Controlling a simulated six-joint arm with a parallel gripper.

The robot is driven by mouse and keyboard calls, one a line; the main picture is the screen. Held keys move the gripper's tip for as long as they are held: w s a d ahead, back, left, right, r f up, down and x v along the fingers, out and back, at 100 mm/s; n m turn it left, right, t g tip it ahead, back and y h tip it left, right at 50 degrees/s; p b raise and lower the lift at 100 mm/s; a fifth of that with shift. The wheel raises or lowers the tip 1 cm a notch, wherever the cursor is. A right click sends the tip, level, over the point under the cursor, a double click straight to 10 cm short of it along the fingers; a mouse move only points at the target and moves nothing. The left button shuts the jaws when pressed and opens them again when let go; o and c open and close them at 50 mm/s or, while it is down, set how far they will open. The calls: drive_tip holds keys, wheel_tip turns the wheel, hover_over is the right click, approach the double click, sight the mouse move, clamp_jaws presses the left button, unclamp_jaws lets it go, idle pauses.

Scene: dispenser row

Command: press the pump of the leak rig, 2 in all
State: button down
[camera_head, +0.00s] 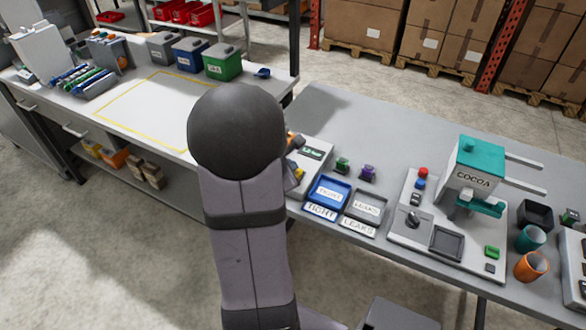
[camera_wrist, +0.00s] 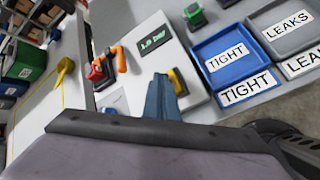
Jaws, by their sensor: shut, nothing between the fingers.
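The leak rig is a pale panel (camera_head: 318,146) left of the blue tray, partly hidden behind my arm in the head view. In the wrist view its panel (camera_wrist: 145,68) carries a small display with green text, too blurred to read surely. A red part with an orange handle (camera_wrist: 121,59) sits at its left, and a yellow part (camera_wrist: 180,82) at its right. I cannot tell for certain which part is the pump. My gripper (camera_wrist: 160,82) is shut and empty, over the panel near the yellow part; contact cannot be told. The head view hides it behind my arm.
A blue TIGHT tray (camera_head: 329,191) and a grey LEAKS tray (camera_head: 366,206) lie beside the rig. Small green (camera_head: 342,165) and purple (camera_head: 368,173) pieces stand behind them. A COCOA dispenser (camera_head: 473,168) stands farther right. A white bench with bins is at left.

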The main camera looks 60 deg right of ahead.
drive_tip(key=shift+r+p, duration=0.5)
drive_tip(key=shift+r, duration=0.35)
wheel_tip(320, 180, up, 5)
drive_tip(key=p, duration=0.4)
idle(0.8)
